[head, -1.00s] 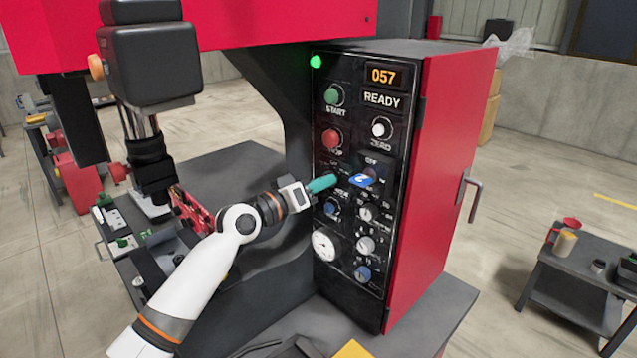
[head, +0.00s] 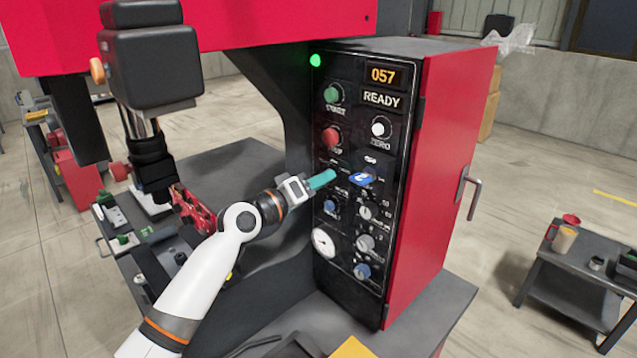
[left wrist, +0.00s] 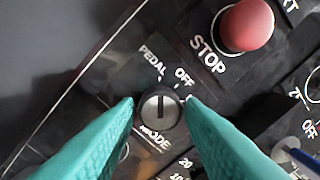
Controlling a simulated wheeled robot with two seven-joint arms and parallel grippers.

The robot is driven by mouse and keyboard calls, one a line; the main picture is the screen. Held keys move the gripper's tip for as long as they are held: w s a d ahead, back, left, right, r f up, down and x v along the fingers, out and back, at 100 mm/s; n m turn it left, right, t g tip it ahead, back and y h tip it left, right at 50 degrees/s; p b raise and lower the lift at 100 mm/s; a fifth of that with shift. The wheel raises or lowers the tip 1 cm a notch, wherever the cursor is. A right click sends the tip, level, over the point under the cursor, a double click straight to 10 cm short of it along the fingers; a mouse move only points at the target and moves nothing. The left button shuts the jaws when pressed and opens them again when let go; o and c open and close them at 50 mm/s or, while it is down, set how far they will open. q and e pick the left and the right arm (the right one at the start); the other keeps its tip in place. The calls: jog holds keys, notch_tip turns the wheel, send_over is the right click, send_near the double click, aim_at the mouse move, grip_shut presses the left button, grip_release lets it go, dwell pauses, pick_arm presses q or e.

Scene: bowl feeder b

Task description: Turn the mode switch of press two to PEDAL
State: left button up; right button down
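The control panel (head: 347,250) is the dark front of the red cabinet. The mode switch (left wrist: 160,108) is a small round silver knob with a dark line across it, marked MODE, PEDAL and OFF. In the left wrist view its line runs upright, toward the side of PEDAL and OFF; the exact setting is hard to tell. My left gripper (left wrist: 160,100) is open, its teal fingers on either side of the knob with small gaps. In the head view my left gripper (head: 331,176) is at the panel below the red button and hides the knob. My right gripper is not in view.
The red STOP button (left wrist: 246,26) is close above the knob. Several knobs and a gauge (head: 323,243) are below. The display reads 057 and READY (head: 381,98).

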pick_arm(q)
jog(key=shift+o, duration=1.3)
jog(key=shift+a, duration=0.1)
jog(key=b+v, duration=0.3)
jog(key=v, duration=0.9)
jog(key=shift+w+f, duration=0.1)
jog(key=shift+f, duration=0.05)
